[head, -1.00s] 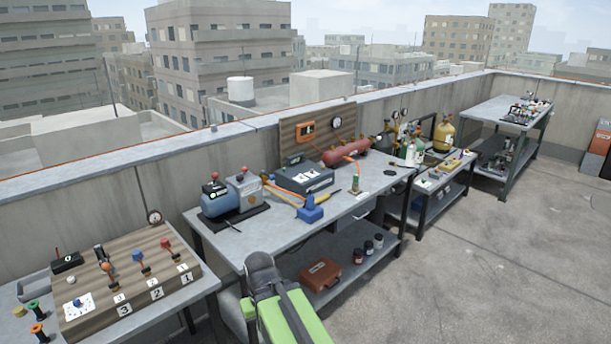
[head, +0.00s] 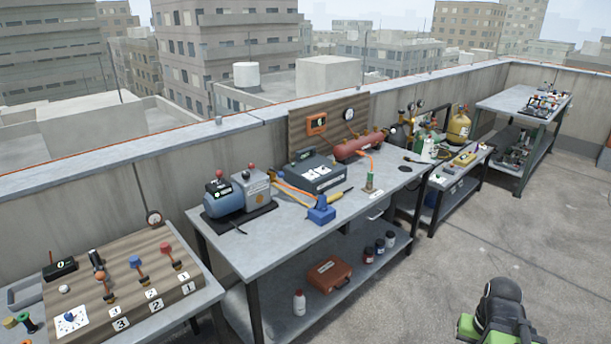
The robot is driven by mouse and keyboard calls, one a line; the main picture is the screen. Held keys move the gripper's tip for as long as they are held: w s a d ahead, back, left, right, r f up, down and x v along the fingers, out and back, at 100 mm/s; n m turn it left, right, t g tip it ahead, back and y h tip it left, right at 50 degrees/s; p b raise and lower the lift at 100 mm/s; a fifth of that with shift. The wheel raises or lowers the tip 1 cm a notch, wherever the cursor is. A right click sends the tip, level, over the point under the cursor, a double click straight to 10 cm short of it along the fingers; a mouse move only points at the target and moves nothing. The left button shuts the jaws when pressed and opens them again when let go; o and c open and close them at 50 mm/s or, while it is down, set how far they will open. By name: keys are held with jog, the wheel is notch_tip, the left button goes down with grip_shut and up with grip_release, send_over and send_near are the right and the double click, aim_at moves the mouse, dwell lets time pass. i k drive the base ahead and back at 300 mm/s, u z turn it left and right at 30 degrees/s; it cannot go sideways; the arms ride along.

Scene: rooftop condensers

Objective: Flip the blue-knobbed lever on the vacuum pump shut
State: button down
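A machine with a blue cylinder and a grey box (head: 238,194), which looks like the vacuum pump, stands on a black base at the left end of the middle bench (head: 265,248). Small red knobs show on its top. I cannot make out a blue-knobbed lever on it. A blue-knobbed lever (head: 135,263) does stand on the wooden board at left, between an orange-knobbed and a red-knobbed one. My black and green arm shows at the lower right edge, well away from the pump. My gripper's fingers are not in view.
The wooden board (head: 185,292) carries numbered levers. A blue tool (head: 321,211), a dark case (head: 315,177) and a red tank (head: 360,146) share the middle bench. A brown case (head: 328,273) is on its lower shelf. The concrete floor (head: 440,275) at right is open.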

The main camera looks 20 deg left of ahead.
aim_at(281, 174)
jog(key=u, duration=0.1)
jog(key=i, duration=2.4)
jog(key=u, duration=1.25)
jog(key=k, duration=0.1)
jog(key=u, duration=2.55)
jog(key=i, duration=1)
jog(key=u, duration=0.05)
